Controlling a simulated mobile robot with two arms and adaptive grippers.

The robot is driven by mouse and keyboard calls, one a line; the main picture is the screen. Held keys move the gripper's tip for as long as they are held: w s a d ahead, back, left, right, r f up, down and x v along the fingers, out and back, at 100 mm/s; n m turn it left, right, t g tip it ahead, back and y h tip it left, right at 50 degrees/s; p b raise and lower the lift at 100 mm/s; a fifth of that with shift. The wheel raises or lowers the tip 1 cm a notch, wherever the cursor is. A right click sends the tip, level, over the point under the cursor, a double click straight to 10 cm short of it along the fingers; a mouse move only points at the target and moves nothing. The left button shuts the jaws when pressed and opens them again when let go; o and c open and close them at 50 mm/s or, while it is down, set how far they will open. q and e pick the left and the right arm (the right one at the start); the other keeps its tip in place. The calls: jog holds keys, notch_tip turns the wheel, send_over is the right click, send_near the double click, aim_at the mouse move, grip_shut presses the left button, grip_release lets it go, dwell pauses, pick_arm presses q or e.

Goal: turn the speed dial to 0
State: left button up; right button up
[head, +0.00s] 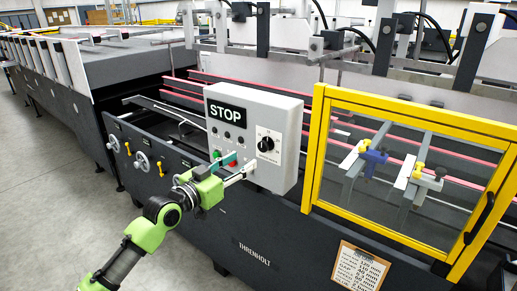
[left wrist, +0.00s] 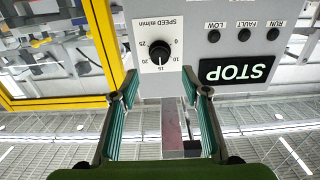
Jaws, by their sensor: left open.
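The speed dial (head: 266,144) is a round black knob on a white label, on the right part of the grey control box's front. In the left wrist view, which is upside down, the dial (left wrist: 160,55) shows with scale numbers from 0 to 25 around it. I cannot tell surely which number its mark points to. My left gripper (head: 238,167) is open in front of the box, below and left of the dial. In the left wrist view its fingers (left wrist: 168,90) are spread apart with nothing between them, and the dial lies beyond the tips.
The control box (head: 289,155) carries a STOP sign (head: 226,112) and small lamps. A yellow-framed clear guard (head: 318,150) stands right of the box. A clipboard (head: 359,268) hangs below. Open floor lies at left.

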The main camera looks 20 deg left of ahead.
aim_at(262, 148)
pick_arm(q)
jog(key=p+x, duration=0.1)
jog(key=x, duration=0.8)
jog(key=shift+w, duration=0.15)
jog(key=shift+c, duration=0.4)
jog(key=c, duration=1)
